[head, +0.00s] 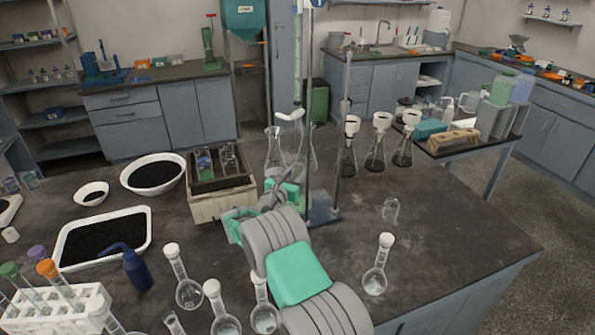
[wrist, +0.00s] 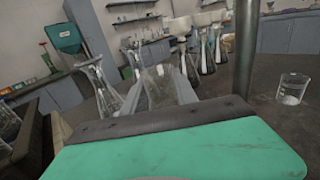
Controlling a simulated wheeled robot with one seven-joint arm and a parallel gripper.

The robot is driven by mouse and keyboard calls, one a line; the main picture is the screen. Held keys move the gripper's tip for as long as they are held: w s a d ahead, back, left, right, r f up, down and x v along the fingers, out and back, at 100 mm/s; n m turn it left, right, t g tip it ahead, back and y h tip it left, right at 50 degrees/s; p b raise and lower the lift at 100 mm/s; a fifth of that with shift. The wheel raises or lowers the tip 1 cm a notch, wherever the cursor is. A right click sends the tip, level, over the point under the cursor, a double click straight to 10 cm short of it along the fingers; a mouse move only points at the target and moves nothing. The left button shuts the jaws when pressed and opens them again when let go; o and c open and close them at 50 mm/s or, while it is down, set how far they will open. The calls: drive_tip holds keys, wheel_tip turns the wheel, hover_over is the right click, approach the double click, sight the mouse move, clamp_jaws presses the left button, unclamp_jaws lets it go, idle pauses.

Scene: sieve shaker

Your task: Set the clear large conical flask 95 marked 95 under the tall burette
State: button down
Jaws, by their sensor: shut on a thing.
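My gripper (head: 280,187) is shut on a clear conical flask (wrist: 155,88), which stands between the jaws in the middle of the wrist view. Its marking cannot be read, and the jaw hides its lower part. A second clear conical flask (wrist: 97,85) is to its left. In the head view a clear conical flask (head: 275,150) shows just beyond my gripper; I cannot tell whether it is the held one. The tall burette (head: 298,60), with green contents, hangs upright above this spot.
Three flasks with white funnels (head: 376,150) stand behind right. A small beaker (head: 390,210) is right of the stand. A wooden box (head: 222,208) is close left of my gripper. Stoppered round flasks (head: 375,278) stand in front.

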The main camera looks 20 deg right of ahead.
drive_tip(key=shift+r, duration=0.1)
drive_tip(key=shift+f, duration=0.2)
drive_tip(key=c, duration=1)
unclamp_jaws()
drive_tip(key=shift+o, duration=0.2)
drive_tip(key=b+v, duration=0.1)
drive_tip(key=v, duration=0.2)
drive_tip(key=b+v, duration=0.1)
drive_tip(key=v, duration=0.3)
drive_tip(key=shift+w+a, duration=0.2)
drive_tip(key=shift+w, duration=0.05)
drive_tip(key=shift+s+a, duration=0.25)
drive_tip(key=shift+s, duration=0.1)
drive_tip(key=shift+r, duration=0.15)
